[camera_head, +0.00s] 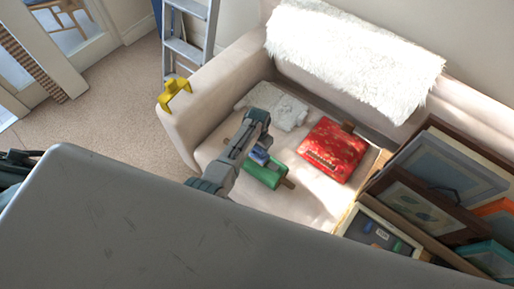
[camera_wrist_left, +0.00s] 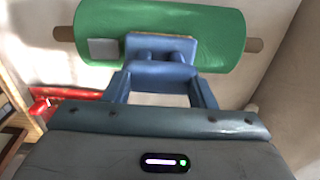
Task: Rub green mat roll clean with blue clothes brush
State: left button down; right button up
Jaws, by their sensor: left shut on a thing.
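The green mat roll (camera_head: 264,174) lies on the sofa seat with a brown rod sticking out at its ends. It also shows across the top of the left wrist view (camera_wrist_left: 200,22), with a flat grey patch (camera_wrist_left: 103,48) on its surface, left of the brush. My left gripper (camera_head: 261,150) is shut on the blue clothes brush (camera_head: 259,157). In the left wrist view the brush (camera_wrist_left: 160,48) is between the fingers, its tan edge against or very close to the roll; I cannot tell if they touch. My right gripper is not in view.
Framed pictures (camera_head: 425,207) stand at right.

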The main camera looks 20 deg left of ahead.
pick_arm(q)
jog(key=shift+s+a+r+p, duration=0.1)
jog(key=shift+s+a+p, duration=0.05)
jog(key=shift+s+p, duration=0.35)
jog(key=shift+s+a+p, duration=0.15)
jog(key=shift+s+p, duration=0.3)
jog(key=shift+s+a, duration=0.15)
jog(key=shift+s, duration=0.15)
jog(key=shift+w, duration=0.1)
jog(key=shift+w+d+f+b, duration=0.2)
jog(key=shift+w+d+b, duration=0.15)
jog(key=shift+w, duration=0.3)
jog(key=shift+w+d, duration=0.15)
jog(key=shift+w, duration=0.4)
jog(key=shift+r, duration=0.1)
jog(key=shift+s, duration=0.1)
